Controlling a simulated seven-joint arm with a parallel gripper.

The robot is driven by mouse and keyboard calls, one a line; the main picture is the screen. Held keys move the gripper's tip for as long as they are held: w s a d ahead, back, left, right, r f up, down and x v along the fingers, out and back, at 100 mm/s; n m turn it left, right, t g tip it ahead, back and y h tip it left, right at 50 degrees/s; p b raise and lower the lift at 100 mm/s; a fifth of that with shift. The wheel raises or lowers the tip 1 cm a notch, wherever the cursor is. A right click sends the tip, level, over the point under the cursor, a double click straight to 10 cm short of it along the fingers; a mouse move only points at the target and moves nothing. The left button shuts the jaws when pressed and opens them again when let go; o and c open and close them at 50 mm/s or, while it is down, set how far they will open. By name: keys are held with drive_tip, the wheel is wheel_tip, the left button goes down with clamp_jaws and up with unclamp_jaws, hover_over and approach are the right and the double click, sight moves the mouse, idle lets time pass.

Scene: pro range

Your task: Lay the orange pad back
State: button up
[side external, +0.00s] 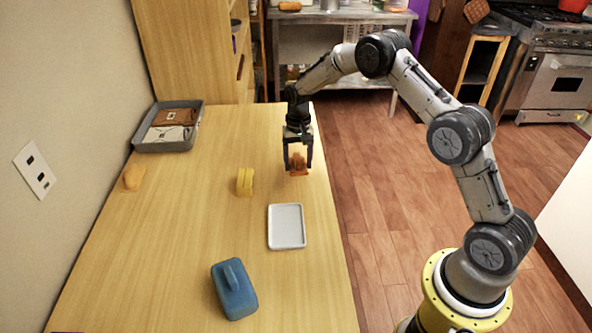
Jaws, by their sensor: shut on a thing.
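The orange pad (299,173) is between the fingers of my gripper (298,166), near the right edge of the wooden table. My gripper points down and is shut on the pad's raised upper part. The pad's flat lower part shows just below the fingertips. I cannot tell whether it touches the table or hangs just above it.
A white tray (287,245) lies nearer the camera, with a yellow block (245,181) to its upper left. A blue handled block (234,289) is at front. A grey bin (146,147) holds packets at back left, near an orange-yellow lump (134,177). The table centre-left is clear.

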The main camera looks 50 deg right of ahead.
sight(296, 171)
drive_tip(key=shift+w+f, duration=0.25)
drive_tip(key=shift+f, duration=0.1)
drive_tip(key=shift+w+d+f, duration=0.1)
drive_tip(key=shift+w+f, duration=0.05)
drive_tip(key=shift+f, duration=0.65)
drive_tip(key=shift+w+f, duration=0.1)
drive_tip(key=shift+f, duration=0.65)
drive_tip(key=shift+f, duration=0.1)
drive_tip(key=shift+f, duration=0.15)
drive_tip(key=o, duration=1.3)
